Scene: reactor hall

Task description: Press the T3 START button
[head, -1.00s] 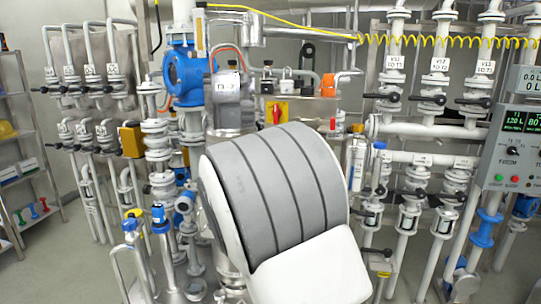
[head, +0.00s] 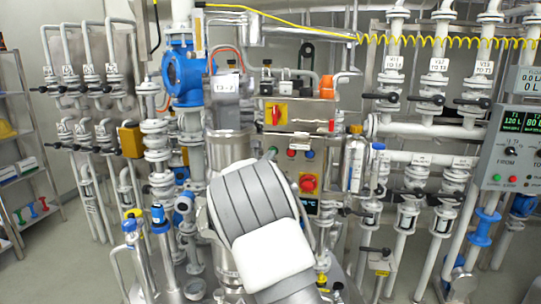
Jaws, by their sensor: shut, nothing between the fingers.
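My arm, with a grey ribbed cover and white links, stands in front of the middle of the equipment. My gripper is hidden from view behind it. A steel control box (head: 279,118) with a yellow and red rotary switch (head: 275,114) is at the centre. Below the box is a row of small buttons, a red one (head: 291,153) and a blue one (head: 309,154). A large red knob on a yellow base (head: 308,183) is under them. No START label is readable, so I cannot tell which button is T3 START.
A grey panel (head: 508,150) with green displays and green and red buttons is at the right. Pipes and valves (head: 432,99) fill the right and left sides. A white cylinder (head: 354,162) stands close right of the central buttons. Open floor shows at the lower left.

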